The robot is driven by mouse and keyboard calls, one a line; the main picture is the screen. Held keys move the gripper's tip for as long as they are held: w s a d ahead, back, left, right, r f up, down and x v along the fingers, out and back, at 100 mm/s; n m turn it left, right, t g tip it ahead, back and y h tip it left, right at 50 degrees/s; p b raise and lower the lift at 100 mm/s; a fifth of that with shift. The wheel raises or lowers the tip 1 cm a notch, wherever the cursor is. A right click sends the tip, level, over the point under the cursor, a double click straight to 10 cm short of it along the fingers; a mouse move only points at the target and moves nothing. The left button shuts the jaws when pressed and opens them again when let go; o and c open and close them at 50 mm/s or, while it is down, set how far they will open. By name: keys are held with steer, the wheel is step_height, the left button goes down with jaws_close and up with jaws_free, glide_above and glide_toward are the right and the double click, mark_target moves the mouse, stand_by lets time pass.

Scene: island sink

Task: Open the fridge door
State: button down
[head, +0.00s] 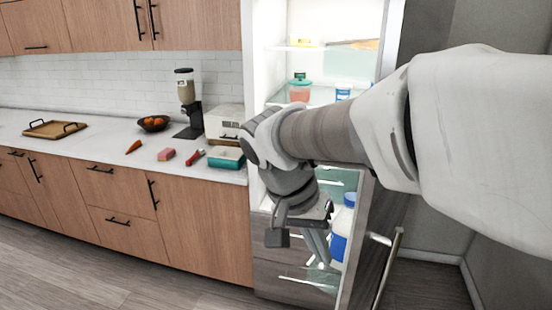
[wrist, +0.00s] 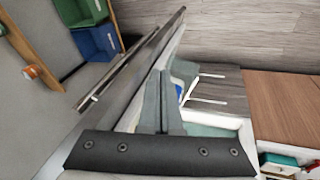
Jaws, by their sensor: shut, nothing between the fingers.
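The fridge door (head: 366,235) stands partly open at the right of the fridge in the head view, with its long metal handle (head: 388,262) on the outer face. The lit fridge interior (head: 275,65) shows past its edge. In the wrist view the handle (wrist: 130,62) runs diagonally left of my fingers. My gripper (head: 322,262) is shut and empty, pointing down at the opening, on the inner side of the door. It also shows in the wrist view (wrist: 162,75), by the door's pale inner edge. Whether the fingers touch the door cannot be told. My arm hides part of the interior.
Inside are a teal-lidded jar (head: 300,88) and a blue-capped container (head: 338,240). The counter (head: 90,140) at left holds a tray, a fruit bowl, a coffee grinder and a teal box (head: 226,158). A grey wall stands at right. Floor is clear at lower left.

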steer(key=w+a+f+m+h+b, duration=0.2)
steer(key=w+a+f+m+h, duration=0.1)
steer(key=w+a+f, duration=0.2)
steer(key=s+d+f, duration=0.2)
steer(key=d+f, duration=0.6)
steer(key=d, duration=0.1)
steer(key=shift+s+g+p, duration=0.2)
steer(key=shift+g+p, duration=0.1)
steer(key=shift+p, duration=0.1)
steer(key=shift+s+d, duration=0.1)
